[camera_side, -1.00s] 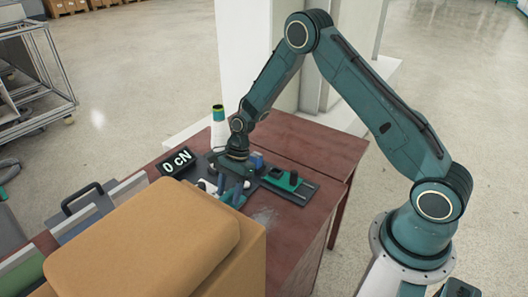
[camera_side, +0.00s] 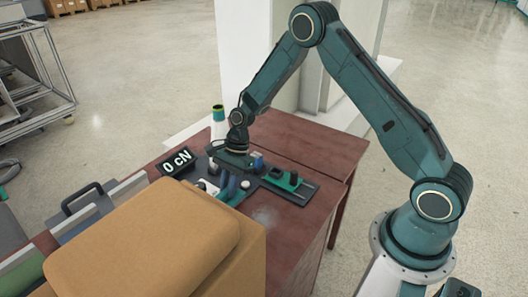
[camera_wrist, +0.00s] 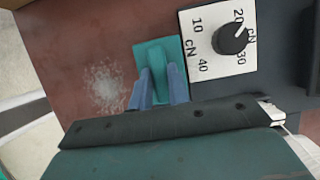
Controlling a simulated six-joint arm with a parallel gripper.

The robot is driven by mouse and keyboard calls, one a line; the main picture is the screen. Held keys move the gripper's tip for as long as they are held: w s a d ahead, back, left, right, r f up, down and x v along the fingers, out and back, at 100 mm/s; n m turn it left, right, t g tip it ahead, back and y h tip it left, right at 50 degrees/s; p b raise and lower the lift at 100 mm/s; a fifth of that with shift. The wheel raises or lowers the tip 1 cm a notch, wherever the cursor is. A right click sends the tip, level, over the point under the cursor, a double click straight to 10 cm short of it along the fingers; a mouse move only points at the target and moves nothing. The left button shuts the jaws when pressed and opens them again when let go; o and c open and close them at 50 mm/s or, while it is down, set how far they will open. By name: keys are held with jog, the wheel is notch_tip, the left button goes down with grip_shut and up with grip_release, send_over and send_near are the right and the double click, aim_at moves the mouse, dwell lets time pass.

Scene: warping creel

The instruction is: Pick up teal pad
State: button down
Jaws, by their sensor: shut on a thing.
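The teal pad (camera_wrist: 149,54) shows in the wrist view as a flat teal plate with a raised teal grip. My gripper (camera_wrist: 162,76) is shut on that grip, with one blue finger on each side. In the side view my gripper (camera_side: 228,186) is over the dark device on the red-brown table. I cannot tell how far the pad is above the table.
A white dial card (camera_wrist: 214,58) with a black knob lies right of the pad. A "0 cN" display (camera_side: 177,162), a green-topped cone (camera_side: 218,128) and a teal slider (camera_side: 284,180) stand nearby. A pale dusty patch (camera_wrist: 106,88) marks the table. A large tan box (camera_side: 150,240) fills the front.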

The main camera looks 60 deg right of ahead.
notch_tip(320, 180, up, 18)
dwell(0.5)
dwell(0.3)
jog(key=c, duration=1.9)
grip_release()
jog(key=shift+c, duration=0.2)
grip_shut()
jog(key=s+a+f, duration=0.3)
jog(key=s+f, duration=0.8)
jog(key=f, duration=0.1)
jog(key=shift+s+a, duration=0.15)
jog(key=shift+a, duration=0.25)
jog(key=shift+f, duration=0.2)
